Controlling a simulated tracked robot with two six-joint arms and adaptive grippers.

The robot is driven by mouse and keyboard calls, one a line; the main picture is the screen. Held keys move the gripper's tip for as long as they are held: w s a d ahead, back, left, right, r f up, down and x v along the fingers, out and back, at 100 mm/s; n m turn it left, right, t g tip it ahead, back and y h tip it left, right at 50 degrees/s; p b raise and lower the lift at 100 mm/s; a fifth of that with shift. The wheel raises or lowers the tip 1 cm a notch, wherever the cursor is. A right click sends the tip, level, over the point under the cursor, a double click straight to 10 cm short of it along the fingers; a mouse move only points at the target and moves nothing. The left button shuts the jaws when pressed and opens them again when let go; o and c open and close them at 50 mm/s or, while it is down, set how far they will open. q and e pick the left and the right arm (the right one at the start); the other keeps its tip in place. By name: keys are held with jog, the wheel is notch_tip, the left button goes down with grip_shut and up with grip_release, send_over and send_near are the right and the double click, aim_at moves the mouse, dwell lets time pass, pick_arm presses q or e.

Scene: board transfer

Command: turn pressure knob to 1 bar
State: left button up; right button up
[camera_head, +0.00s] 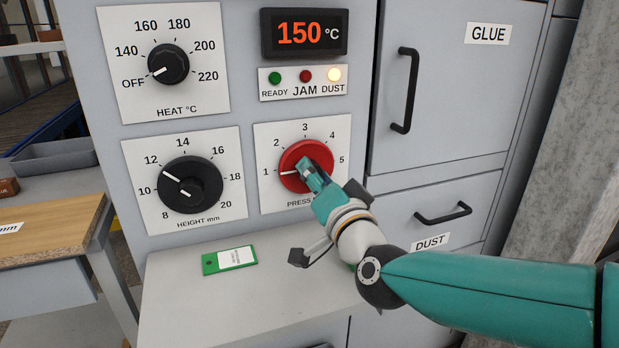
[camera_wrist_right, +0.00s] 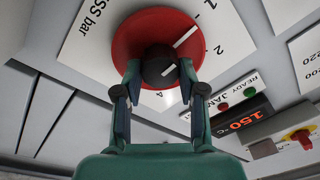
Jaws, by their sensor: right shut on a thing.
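The red pressure knob (camera_head: 290,156) sits on a white dial plate on the grey cabinet front, with marks from 1 to 5. Its white pointer line points at the 1 mark in the head view. My right gripper (camera_head: 305,168) reaches in from the lower right and is shut on the knob's middle, covering part of it and the plate's lower lettering. In the wrist view the red disc (camera_wrist_right: 130,36) lies behind the dark hub, and the right gripper's fingers (camera_wrist_right: 160,75) stand on either side of the hub. My left gripper is not in view.
A black heat knob (camera_head: 168,64) points near OFF. The display (camera_head: 304,34) reads 150 °C and the DUST lamp (camera_head: 334,75) glows. A green tag (camera_head: 229,260) lies on the ledge below. Door handles (camera_head: 405,90) stick out at right.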

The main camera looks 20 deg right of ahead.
jog(key=shift+a+f, duration=0.1)
jog(key=shift+f, duration=0.25)
jog(key=o, duration=1.1)
jog(key=shift+w, duration=0.1)
jog(key=shift+o, duration=0.2)
jog(key=shift+r, duration=0.1)
jog(key=s+f, duration=0.1)
jog(key=s, duration=1.1)
jog(key=shift+d, duration=0.25)
